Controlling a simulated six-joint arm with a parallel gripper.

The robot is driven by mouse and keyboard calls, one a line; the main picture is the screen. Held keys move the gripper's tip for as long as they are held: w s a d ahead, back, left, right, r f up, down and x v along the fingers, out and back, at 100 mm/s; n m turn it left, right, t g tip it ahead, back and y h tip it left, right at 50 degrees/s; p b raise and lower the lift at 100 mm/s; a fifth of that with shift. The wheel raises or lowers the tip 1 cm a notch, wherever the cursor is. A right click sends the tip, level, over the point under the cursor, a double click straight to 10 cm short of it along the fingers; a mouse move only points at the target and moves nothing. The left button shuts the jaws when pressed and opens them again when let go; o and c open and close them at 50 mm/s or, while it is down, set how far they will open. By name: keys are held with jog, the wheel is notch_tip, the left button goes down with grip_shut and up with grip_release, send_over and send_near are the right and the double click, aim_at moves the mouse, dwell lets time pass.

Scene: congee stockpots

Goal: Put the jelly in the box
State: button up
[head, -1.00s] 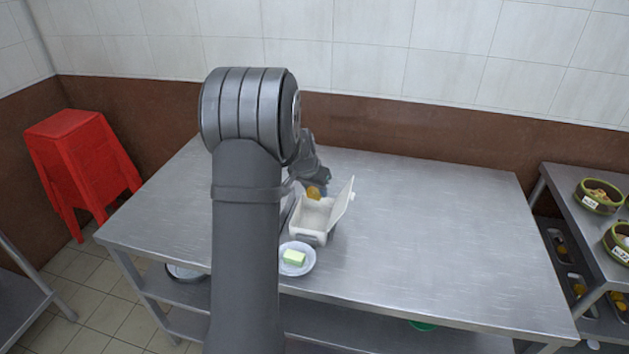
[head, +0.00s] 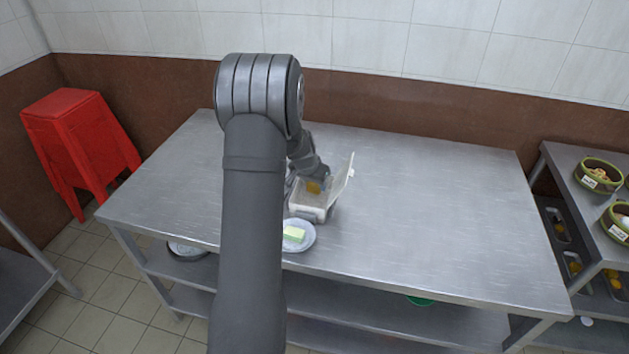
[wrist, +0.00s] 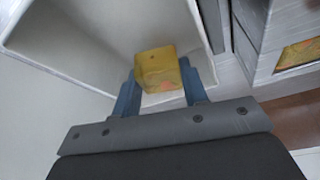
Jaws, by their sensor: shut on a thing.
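The jelly is a small translucent yellow-amber block (wrist: 160,70) with orange bits, pinched between the blue fingers of my gripper (wrist: 160,92) in the wrist view. It also shows as an amber patch in the head view (head: 313,187). My gripper (head: 314,182) is shut on it. The box (head: 312,213) is white with its lid raised on the right side. In the wrist view the open box (wrist: 75,30) lies under the jelly, which overlaps its inside near one wall. I cannot tell whether the jelly touches the box.
A white plate (head: 300,246) with a pale green-yellow block (head: 294,234) stands just in front of the box. The raised lid (head: 340,182) stands close beside my gripper. The right half of the steel table (head: 440,220) is clear. A red stool (head: 80,140) stands at the left.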

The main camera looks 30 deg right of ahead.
jog(key=shift+f, duration=0.2)
dwell(0.5)
jog(key=o, duration=1.1)
jog(key=shift+c, duration=0.2)
jog(key=c, duration=0.3)
jog(key=shift+r, duration=0.1)
jog(key=shift+v, duration=2.4)
